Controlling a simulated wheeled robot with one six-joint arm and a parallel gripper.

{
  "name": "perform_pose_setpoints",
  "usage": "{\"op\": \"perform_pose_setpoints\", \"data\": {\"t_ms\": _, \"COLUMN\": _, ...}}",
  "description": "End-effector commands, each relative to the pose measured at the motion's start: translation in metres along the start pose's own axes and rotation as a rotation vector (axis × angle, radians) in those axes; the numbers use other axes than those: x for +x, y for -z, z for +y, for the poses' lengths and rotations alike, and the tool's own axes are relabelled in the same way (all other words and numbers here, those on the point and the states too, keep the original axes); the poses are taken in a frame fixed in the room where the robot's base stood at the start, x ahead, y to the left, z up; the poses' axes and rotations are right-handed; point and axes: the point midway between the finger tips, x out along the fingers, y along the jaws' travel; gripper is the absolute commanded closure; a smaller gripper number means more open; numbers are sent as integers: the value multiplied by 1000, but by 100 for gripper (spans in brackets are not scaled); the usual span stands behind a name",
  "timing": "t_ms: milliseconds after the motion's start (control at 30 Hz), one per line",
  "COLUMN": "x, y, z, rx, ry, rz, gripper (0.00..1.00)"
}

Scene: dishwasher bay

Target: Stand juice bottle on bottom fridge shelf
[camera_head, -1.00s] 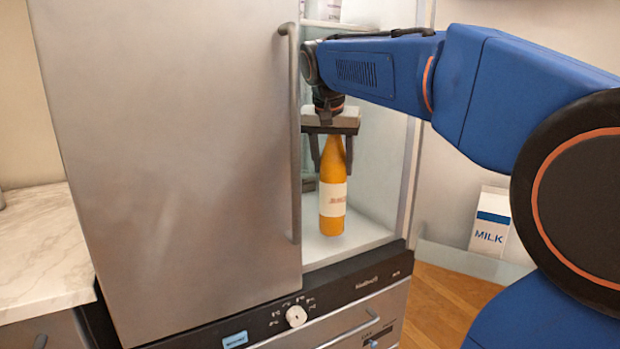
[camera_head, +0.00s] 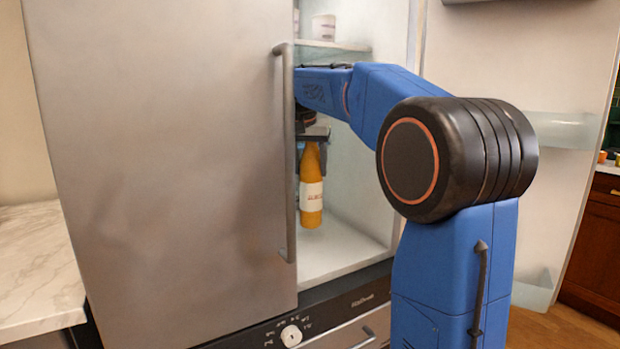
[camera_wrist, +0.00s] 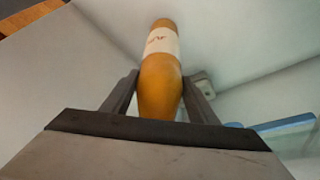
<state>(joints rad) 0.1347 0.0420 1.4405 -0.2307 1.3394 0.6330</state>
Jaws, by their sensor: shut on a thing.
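The juice bottle (camera_head: 311,190) is orange with a white label. It hangs upright inside the fridge, above the bottom shelf (camera_head: 345,245); I cannot tell whether its base touches the shelf. My gripper (camera_head: 312,145) is shut on the bottle's top from above, partly hidden behind the left door's edge. In the wrist view the bottle (camera_wrist: 160,80) sits between the two fingers (camera_wrist: 160,92), with its label facing the camera.
The steel left fridge door (camera_head: 165,150) with its long handle (camera_head: 288,160) stands close left of the bottle. An upper glass shelf (camera_head: 335,45) holds a white cup (camera_head: 323,27). The open right door (camera_head: 510,85) has clear bins. The bottom shelf around the bottle looks clear.

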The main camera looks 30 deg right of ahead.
Motion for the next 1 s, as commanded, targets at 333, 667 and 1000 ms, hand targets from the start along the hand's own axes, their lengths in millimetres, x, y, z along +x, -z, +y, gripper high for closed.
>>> {"op": "perform_pose_setpoints", "data": {"t_ms": 333, "x": 17, "y": -5, "z": -1, "rx": 0, "ry": 0, "rz": 1, "gripper": 100}}
{"op": "perform_pose_setpoints", "data": {"t_ms": 667, "x": 32, "y": -11, "z": -2, "rx": 0, "ry": 1, "rz": 2, "gripper": 100}}
{"op": "perform_pose_setpoints", "data": {"t_ms": 1000, "x": 36, "y": -12, "z": -2, "rx": 0, "ry": 0, "rz": 0, "gripper": 28}}
